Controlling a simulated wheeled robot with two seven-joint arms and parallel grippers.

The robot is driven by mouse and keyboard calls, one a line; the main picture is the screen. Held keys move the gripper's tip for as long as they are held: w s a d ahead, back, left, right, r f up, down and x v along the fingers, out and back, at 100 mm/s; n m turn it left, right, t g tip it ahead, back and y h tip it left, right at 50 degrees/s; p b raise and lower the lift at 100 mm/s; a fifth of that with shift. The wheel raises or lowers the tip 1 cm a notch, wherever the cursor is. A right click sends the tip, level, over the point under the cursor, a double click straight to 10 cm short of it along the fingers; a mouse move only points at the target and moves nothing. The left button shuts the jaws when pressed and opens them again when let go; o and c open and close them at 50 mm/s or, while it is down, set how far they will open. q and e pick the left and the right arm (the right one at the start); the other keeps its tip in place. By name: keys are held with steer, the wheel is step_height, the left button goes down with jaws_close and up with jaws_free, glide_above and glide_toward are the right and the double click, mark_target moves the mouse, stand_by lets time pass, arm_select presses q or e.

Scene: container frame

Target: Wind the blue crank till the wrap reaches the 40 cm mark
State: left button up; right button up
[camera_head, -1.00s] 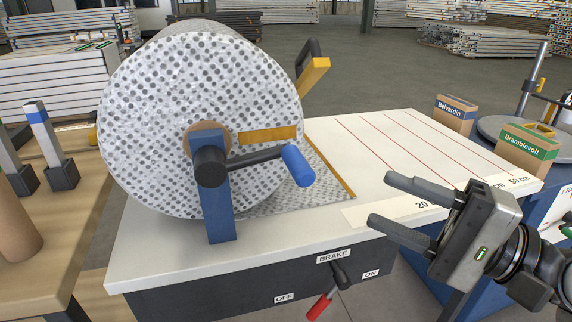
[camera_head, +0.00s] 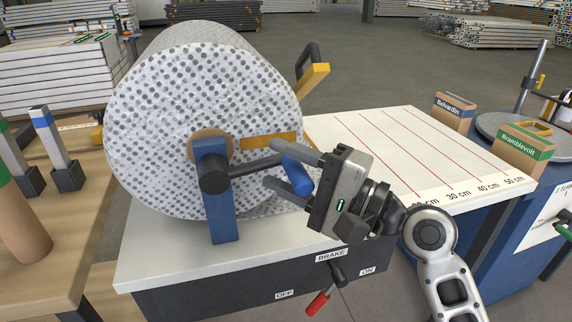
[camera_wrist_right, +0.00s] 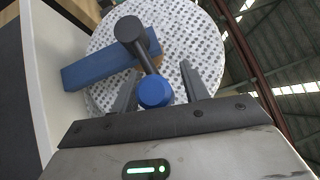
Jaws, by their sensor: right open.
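The blue crank handle (camera_head: 297,172) sits on a dark crank arm at the front of the big dotted wrap roll (camera_head: 150,130). My right gripper (camera_head: 272,163) is open, its fingers on either side of the handle; in the right wrist view the blue knob (camera_wrist_right: 155,92) shows between them. Whether they touch it I cannot tell. The wrap's pulled-out sheet is mostly hidden behind the gripper. My left gripper is out of view.
The brake lever (camera_head: 318,303) has a red grip and tilts down left below the BRAKE label. Belvardin (camera_head: 453,112) and Bramblevolt (camera_head: 525,150) boxes stand at the right. A wooden bench (camera_head: 70,230) with posts is at the left.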

jaws_close()
steer(key=shift+r, duration=0.1)
steer(key=shift+r, duration=0.15)
